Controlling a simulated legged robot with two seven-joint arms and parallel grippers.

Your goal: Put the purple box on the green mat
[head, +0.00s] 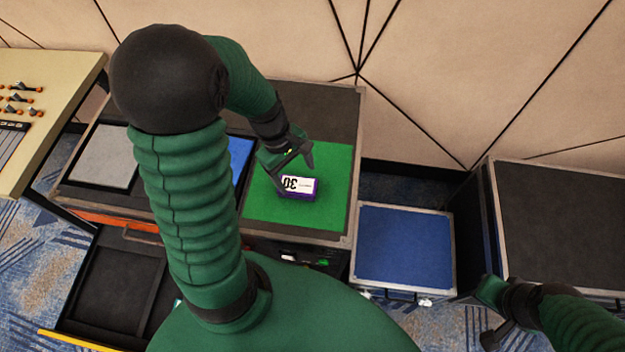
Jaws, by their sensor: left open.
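The purple box (299,187), with a white label marked 30 on top, lies on the green mat (328,212) near its middle. The mat covers the right part of a dark cabinet top. My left gripper (291,176) is open and just above and beside the box, at its upper left. Whether a finger touches the box I cannot tell. My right gripper (488,338) is low at the right edge, beside the right case; its fingers are too unclear to show their state.
A grey mat (102,157) and a mostly hidden blue mat (240,155) share the cabinet top. An open drawer (105,285) juts out at lower left. A blue-topped case (404,246) and a larger black case (570,220) stand right. A control console (40,100) is far left.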

